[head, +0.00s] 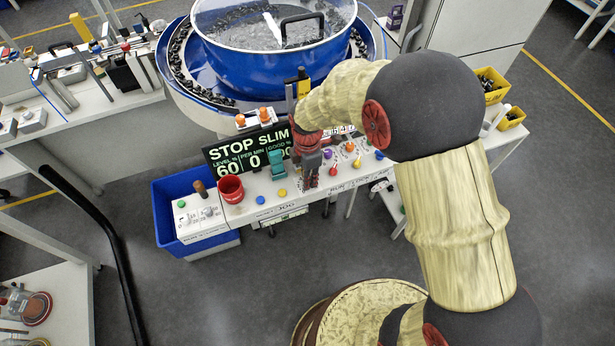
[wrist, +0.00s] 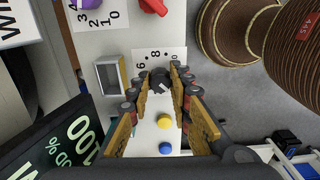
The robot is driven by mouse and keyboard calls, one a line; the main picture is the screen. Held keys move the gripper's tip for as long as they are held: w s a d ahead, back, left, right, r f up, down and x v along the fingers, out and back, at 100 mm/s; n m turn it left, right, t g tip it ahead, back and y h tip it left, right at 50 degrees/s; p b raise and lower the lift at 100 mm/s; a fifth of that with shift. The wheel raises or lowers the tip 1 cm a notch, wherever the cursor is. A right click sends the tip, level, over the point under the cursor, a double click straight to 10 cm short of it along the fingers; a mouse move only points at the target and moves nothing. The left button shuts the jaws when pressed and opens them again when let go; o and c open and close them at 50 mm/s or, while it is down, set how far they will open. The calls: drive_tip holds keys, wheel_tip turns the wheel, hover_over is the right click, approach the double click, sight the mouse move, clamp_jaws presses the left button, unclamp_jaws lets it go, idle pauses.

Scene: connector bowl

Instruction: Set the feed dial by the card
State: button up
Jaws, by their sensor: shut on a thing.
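In the wrist view my gripper (wrist: 160,92) is shut on a black knob (wrist: 160,78), with the fingers on both sides of it. The knob stands on a white scale plate (wrist: 178,54) with digits such as 6 and 8; the rest of the scale is hidden. I cannot read the knob's exact setting. In the head view my gripper (head: 308,182) points down at the control panel (head: 240,212), and it hides the knob. A white printed piece (wrist: 12,22) shows at the wrist view's corner; I cannot tell whether it is the card.
A display (head: 240,152) reads STOP, SLIM, 60 and 0. The blue bowl feeder (head: 265,60) rises behind.

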clamp_jaws()
